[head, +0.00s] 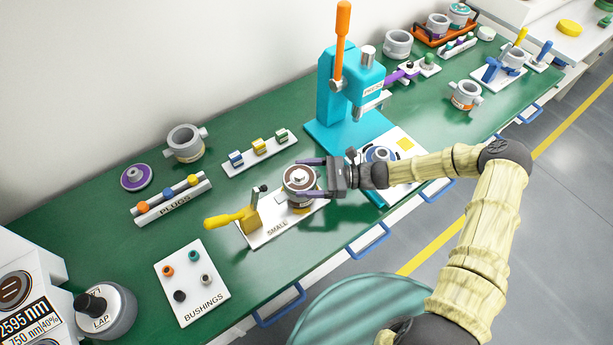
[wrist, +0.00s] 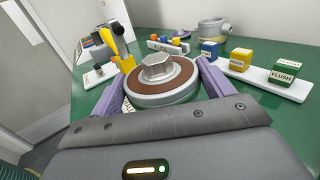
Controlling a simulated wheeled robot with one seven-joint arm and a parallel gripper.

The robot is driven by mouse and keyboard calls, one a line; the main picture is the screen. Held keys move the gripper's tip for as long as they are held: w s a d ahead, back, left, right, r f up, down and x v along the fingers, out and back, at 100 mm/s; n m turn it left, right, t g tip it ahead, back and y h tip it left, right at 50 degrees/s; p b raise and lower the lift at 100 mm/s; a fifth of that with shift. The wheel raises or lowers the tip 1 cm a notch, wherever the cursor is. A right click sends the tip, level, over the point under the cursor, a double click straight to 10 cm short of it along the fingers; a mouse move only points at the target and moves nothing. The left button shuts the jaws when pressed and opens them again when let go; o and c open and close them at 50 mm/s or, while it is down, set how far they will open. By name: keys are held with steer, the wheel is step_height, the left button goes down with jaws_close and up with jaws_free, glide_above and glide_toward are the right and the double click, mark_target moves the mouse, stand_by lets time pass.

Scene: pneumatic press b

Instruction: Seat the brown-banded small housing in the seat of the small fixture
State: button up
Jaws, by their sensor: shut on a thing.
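The small housing (head: 300,178) is round and grey, with a brown ring and a hexagonal grey piece on top. The wrist view shows this top (wrist: 158,72) close up. My gripper (head: 312,178) has its purple fingers on both sides of the housing and is shut on it. The small fixture (head: 268,238) is a white plate marked SMALL with a yellow-handled clamp (head: 232,216) at its left. The clamp also shows in the wrist view (wrist: 124,60). The housing is upright at the plate's right end. The seat is hidden under it; I cannot tell whether the housing is fully down.
A blue press (head: 345,100) stands behind to the right. A plug rack (head: 172,200), a white strip with blocks (head: 258,153) and a grey housing (head: 185,143) lie at the back left. A bushings plate (head: 192,285) lies front left. Green tabletop is clear between them.

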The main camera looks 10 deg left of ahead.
steer(key=shift+f+b, duration=0.45)
steer(key=shift+f, duration=0.25)
steer(key=o, duration=1.3)
step_height(320, 180, up, 10)
steer(key=shift+f+b, duration=0.1)
steer(key=shift+b, duration=0.55)
